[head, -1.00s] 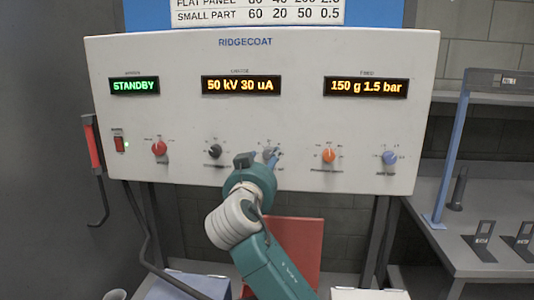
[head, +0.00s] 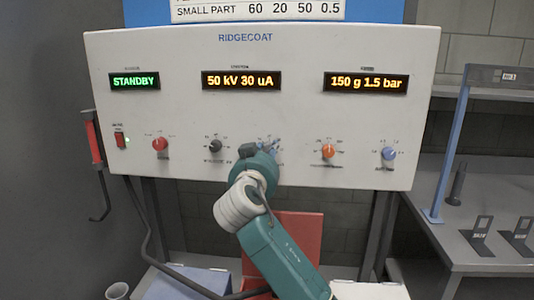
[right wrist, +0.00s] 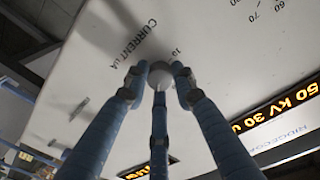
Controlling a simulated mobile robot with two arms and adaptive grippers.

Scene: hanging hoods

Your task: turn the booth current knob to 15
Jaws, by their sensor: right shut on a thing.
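A "10" mark shows close to the fingertips; the knob's pointer is hidden. The charge display (head: 241,80) reads "50 kV 30 uA". My left gripper is not in view.
Other knobs flank it: red (head: 160,144), black (head: 215,146), orange (head: 328,151) and blue (head: 389,153). A red switch (head: 120,140) is at the panel's left. The left display (head: 134,81) reads STANDBY. A grey bench (head: 470,235) stands at the right.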

